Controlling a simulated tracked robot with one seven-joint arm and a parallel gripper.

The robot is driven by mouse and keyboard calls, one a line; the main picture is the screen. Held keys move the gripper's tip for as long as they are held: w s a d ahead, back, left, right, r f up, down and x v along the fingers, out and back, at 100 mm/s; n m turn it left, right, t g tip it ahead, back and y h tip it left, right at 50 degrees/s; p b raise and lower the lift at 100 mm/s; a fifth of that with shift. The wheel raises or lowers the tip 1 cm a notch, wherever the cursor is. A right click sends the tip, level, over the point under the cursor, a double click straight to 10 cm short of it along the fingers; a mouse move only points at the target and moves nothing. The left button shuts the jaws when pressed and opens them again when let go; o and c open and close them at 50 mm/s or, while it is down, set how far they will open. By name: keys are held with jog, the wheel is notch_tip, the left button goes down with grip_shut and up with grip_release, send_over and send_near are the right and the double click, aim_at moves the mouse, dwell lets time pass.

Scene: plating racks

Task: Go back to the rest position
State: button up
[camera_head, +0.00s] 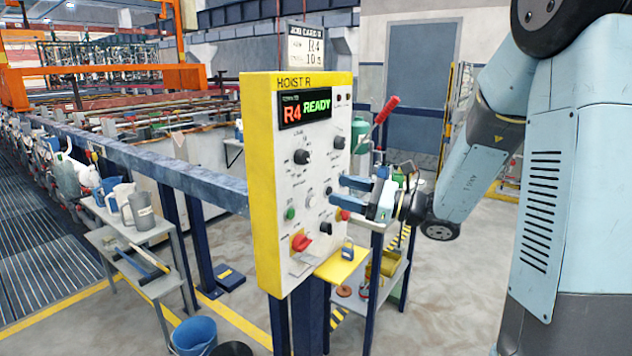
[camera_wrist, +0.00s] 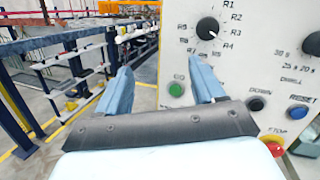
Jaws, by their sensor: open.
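My gripper (camera_head: 352,191) is in front of the white face of the hoist control panel (camera_head: 264,200), at about mid height. Its two blue fingers are spread apart with nothing between them; they also show in the wrist view (camera_wrist: 160,88). In the wrist view the green GO button (camera_wrist: 176,89) lies between the fingers. The black rotary selector (camera_wrist: 207,28), with R1 to R8 marks around it, is above the right finger. The display (camera_head: 305,109) reads R4 READY. I cannot tell whether a fingertip touches the panel.
A red STOP button (camera_wrist: 272,146) and a blue RESET button (camera_wrist: 298,113) are right of the gripper. A blue rail (camera_head: 165,172) runs left from the panel. A bench with jugs (camera_head: 138,203) stands at left.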

jog(key=s+a+f+n+g+h, duration=0.1)
jog(key=s+f+n+g+h, duration=0.1)
jog(key=s+n+g+h, duration=0.9)
jog(key=s+d+r+n+t+h, duration=0.3)
jog(key=s+d+n+t+h, duration=0.4)
jog(key=s+d, duration=0.5)
jog(key=shift+d+r+n+t, duration=0.3)
jog(key=shift+d+n+t, duration=0.5)
jog(key=shift+d+t, duration=0.35)
grip_shut()
dwell(0.3)
dwell(1.1)
